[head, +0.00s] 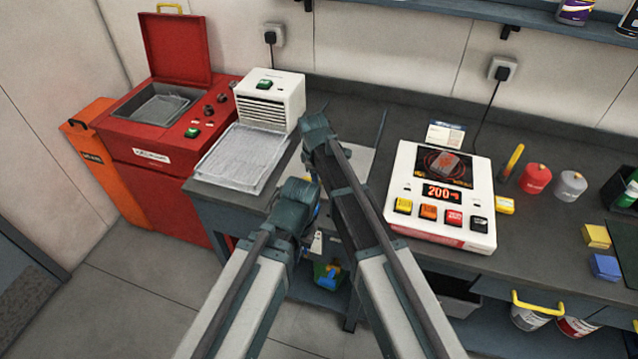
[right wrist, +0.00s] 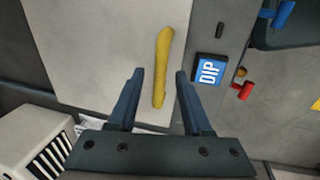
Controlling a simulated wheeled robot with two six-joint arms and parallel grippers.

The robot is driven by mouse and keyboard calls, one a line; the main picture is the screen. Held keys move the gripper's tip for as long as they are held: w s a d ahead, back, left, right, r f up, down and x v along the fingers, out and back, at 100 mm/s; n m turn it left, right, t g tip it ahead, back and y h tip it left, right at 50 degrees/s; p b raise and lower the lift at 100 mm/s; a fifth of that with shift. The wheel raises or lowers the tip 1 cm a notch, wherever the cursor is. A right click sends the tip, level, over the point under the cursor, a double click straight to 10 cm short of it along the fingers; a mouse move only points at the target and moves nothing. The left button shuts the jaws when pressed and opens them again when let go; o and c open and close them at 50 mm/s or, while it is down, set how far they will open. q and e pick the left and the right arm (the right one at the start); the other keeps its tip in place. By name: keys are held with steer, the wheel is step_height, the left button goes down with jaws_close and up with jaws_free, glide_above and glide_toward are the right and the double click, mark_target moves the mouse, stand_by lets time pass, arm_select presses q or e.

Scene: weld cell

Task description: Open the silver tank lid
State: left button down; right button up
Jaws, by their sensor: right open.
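The silver tank lid (right wrist: 105,45) is a flat pale grey panel with a yellow bar handle (right wrist: 163,65), and it looks shut. In the head view a strip of the lid (head: 362,160) shows at the bench, mostly hidden behind my arms. My right gripper (right wrist: 159,76) is open. Its two dark blue fingers lie on either side of the handle's near end in the right wrist view, with a gap on each side. I cannot tell whether they are down at handle height. My left arm crosses the head view, but its gripper is hidden.
A blue DIP label (right wrist: 209,70) and red valve handle (right wrist: 243,90) lie beside the lid. A white vented box (head: 270,100) and wire-mesh tray (head: 240,158) stand left; a white hot plate unit (head: 442,205) stands right. A red machine (head: 165,120) is far left.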

jaws_close()
stand_by(1.4)
